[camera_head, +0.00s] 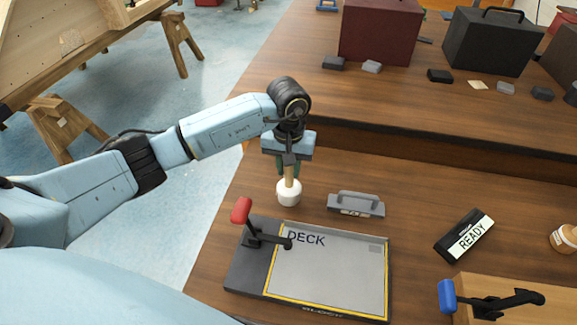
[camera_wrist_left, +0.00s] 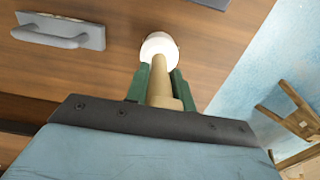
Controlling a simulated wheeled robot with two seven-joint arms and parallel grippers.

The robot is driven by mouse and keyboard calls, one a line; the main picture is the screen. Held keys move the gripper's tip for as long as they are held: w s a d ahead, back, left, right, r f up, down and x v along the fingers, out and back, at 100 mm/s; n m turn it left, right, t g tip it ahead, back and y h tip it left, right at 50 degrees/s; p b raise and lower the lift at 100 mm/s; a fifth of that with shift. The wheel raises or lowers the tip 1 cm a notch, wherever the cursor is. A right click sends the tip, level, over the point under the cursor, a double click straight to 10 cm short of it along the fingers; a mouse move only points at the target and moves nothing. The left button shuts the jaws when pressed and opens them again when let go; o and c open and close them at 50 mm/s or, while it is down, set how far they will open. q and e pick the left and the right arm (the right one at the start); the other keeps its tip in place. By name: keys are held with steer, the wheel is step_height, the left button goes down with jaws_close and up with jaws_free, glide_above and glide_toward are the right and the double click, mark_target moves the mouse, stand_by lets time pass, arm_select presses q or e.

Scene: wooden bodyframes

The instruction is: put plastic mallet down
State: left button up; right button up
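The plastic mallet has a white head (camera_head: 289,192) and a tan handle, with the head pointing down over the wooden table. My left gripper (camera_head: 289,166) is shut on the mallet's handle, with its green fingers on either side. In the left wrist view the white mallet head (camera_wrist_left: 159,46) shows beyond the fingertips (camera_wrist_left: 161,78). I cannot tell whether the head touches the table. My right gripper is not in view.
A grey handled block (camera_head: 356,205) lies right of the mallet. The DECK board (camera_head: 330,270), with a red-handled clamp (camera_head: 241,211), is in front. A READY sign (camera_head: 465,236) and a blue-handled clamp (camera_head: 447,296) are at the right. The table's left edge is close.

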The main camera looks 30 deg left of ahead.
arm_select(q)
steer(key=o, duration=0.4)
steer(key=shift+r, duration=0.55)
step_height(320, 180, up, 11)
steer(key=shift+s+r, duration=0.1)
steer(key=shift+r, duration=0.05)
